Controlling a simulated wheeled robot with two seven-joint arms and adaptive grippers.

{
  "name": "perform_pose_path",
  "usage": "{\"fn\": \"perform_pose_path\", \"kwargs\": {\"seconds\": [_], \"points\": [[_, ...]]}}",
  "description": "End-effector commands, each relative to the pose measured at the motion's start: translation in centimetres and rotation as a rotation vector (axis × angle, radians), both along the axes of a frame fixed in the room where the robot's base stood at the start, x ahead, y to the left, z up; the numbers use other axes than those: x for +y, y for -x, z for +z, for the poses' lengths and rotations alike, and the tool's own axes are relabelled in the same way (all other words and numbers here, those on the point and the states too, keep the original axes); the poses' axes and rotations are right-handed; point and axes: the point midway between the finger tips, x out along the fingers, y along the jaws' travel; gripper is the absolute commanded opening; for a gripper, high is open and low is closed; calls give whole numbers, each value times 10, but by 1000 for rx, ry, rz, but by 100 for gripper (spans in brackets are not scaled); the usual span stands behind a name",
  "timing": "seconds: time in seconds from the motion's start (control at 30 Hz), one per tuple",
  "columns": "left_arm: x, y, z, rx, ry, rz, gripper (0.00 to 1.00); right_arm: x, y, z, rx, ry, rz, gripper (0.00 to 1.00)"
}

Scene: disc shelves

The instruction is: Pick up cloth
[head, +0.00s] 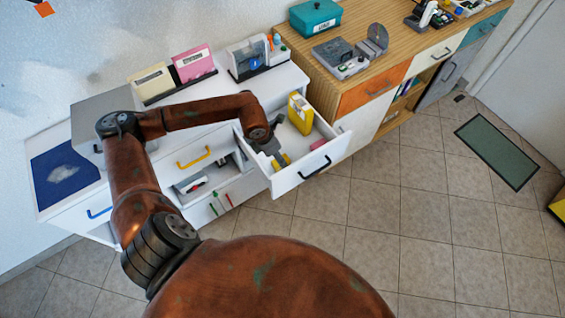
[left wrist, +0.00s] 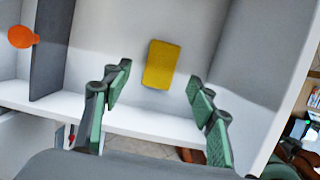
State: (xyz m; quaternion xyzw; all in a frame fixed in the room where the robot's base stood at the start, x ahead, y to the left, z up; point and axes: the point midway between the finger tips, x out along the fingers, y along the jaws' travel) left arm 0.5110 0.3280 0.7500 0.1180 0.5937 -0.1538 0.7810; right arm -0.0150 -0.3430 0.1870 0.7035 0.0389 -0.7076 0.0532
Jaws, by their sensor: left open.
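A yellow cloth (left wrist: 162,64), flat and rectangular, lies on the floor of the open white drawer. In the head view a yellow patch (head: 281,161) of it shows beside my gripper, partly hidden. My left gripper (head: 277,157) reaches down into the drawer. In the left wrist view its two green-padded fingers (left wrist: 159,76) are spread wide, with the cloth ahead and between them, and nothing is held. I cannot tell the exact gap to the cloth. My right gripper does not show.
The open drawer (head: 315,172) has raised walls and a divider. A yellow container (head: 300,115) and a pink item (head: 318,144) are also in it. An orange object (left wrist: 22,37) shows past the divider (left wrist: 50,50). The tiled floor (head: 370,230) in front is clear.

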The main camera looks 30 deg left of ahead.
Motion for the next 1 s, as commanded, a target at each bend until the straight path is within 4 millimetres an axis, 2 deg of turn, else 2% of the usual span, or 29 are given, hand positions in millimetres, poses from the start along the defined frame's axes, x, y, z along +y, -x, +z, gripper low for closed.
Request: {"fn": "perform_pose_path", "kwargs": {"seconds": [0.03,0.17,0.4,0.5,0.77,1.0], "points": [[-1,-1,-7,1,1,0,53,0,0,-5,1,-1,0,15],[-2,-3,-14,1,0,-1,53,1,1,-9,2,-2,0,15],[-6,-8,-49,4,2,-2,53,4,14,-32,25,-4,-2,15],[-7,-11,-57,3,2,-2,53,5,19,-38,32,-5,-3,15],[-7,-13,-55,-1,1,-2,53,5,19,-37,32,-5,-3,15],[-7,-13,-55,0,2,-2,36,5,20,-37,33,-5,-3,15]]}}
